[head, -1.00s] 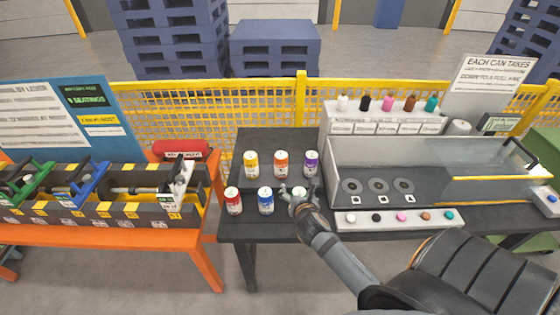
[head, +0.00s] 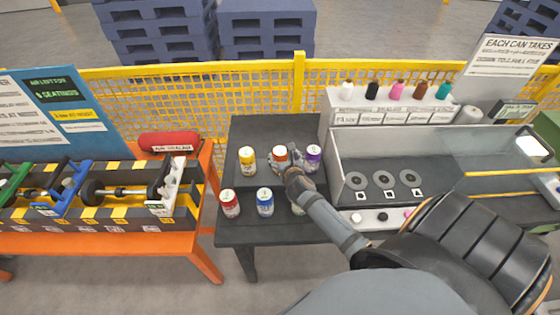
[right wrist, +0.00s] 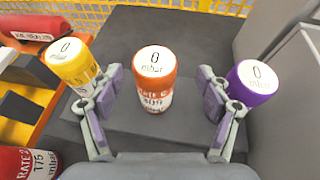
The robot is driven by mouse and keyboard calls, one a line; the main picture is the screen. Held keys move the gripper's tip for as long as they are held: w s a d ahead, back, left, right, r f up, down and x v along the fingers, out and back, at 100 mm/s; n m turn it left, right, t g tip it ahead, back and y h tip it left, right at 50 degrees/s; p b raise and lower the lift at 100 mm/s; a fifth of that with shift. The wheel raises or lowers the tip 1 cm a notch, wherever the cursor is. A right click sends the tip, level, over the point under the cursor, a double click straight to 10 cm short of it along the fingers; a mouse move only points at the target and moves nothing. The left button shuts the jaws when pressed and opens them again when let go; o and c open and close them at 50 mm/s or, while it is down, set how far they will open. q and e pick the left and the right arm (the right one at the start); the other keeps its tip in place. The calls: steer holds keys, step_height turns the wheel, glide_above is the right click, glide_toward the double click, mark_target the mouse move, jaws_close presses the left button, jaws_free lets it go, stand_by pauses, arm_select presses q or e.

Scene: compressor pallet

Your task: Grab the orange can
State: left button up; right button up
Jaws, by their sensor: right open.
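The orange can (head: 279,155) stands upright in the back row of cans on the dark table, between the yellow can (head: 247,159) and the purple can (head: 313,156). My right gripper (head: 285,171) is just in front of the orange can. In the right wrist view the orange can (right wrist: 154,78) stands between the two open fingers of the gripper (right wrist: 157,108), with a gap on each side. Its white top reads "0 mbar". The left finger is close to the yellow can (right wrist: 74,64), the right finger close to the purple can (right wrist: 252,82). My left gripper is not in view.
A red can (head: 229,203) and a blue can (head: 265,201) stand in the front row; another can there is mostly hidden by my right arm. A grey bin (head: 440,145) with discs stands right of the cans. An orange bench (head: 200,245) stands left.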

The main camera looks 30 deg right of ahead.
mark_target(280, 152)
steer(key=shift+w+f, duration=0.35)
steer(key=shift+w, duration=0.45)
steer(key=x, duration=0.3)
steer(key=shift+f, duration=0.2)
steer(key=shift+s+a+r, duration=0.1)
steer(key=shift+s+r, duration=0.05)
steer(key=shift+s, duration=0.05)
steer(key=c, duration=0.9)
arm_select(q)
steer(key=shift+w+d+r, duration=0.1)
steer(key=shift+w+r, duration=0.05)
steer(key=shift+r, duration=0.1)
arm_select(e)
jaws_close()
